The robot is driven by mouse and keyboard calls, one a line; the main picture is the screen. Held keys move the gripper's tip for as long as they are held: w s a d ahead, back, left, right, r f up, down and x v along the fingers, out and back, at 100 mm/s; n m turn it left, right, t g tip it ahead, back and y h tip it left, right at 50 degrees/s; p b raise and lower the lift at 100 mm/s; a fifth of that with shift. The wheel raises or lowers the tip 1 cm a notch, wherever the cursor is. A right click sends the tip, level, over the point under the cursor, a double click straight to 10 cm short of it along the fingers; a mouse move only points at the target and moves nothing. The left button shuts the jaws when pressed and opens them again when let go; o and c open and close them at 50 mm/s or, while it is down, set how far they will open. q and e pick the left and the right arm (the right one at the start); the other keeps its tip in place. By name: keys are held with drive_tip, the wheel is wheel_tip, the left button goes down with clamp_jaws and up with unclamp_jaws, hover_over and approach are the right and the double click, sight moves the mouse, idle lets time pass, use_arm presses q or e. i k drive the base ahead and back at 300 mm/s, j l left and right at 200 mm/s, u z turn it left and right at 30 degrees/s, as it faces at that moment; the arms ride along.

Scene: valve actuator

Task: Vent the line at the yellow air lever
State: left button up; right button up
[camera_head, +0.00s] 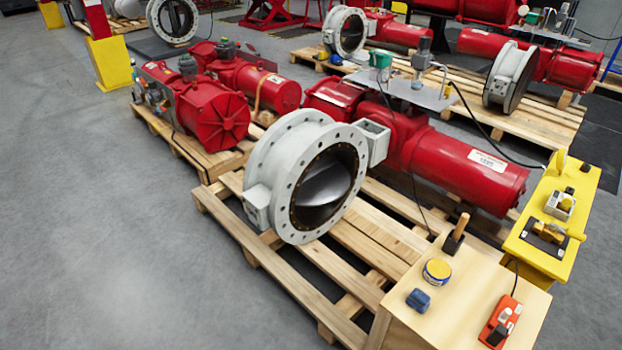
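A yellow lever (573,234) belongs to a small brass-coloured valve body on a dark plate, on top of a yellow stand (532,258) at the right. The lever points to the right, past the stand's edge. A grey fitting with a yellow part (560,204) sits just behind it, and an upright yellow disc (558,161) stands at the stand's far end. Neither of my grippers is in view.
A pale wooden box (450,310) in front of the stand carries a yellow-lidded tin (436,270), a blue block (418,299), a wooden-handled tool (456,235) and an orange device (501,322). A red actuator with a grey valve (283,180) lies on a pallet. The left floor is clear.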

sight(574, 235)
drive_tip(key=z, duration=1.6)
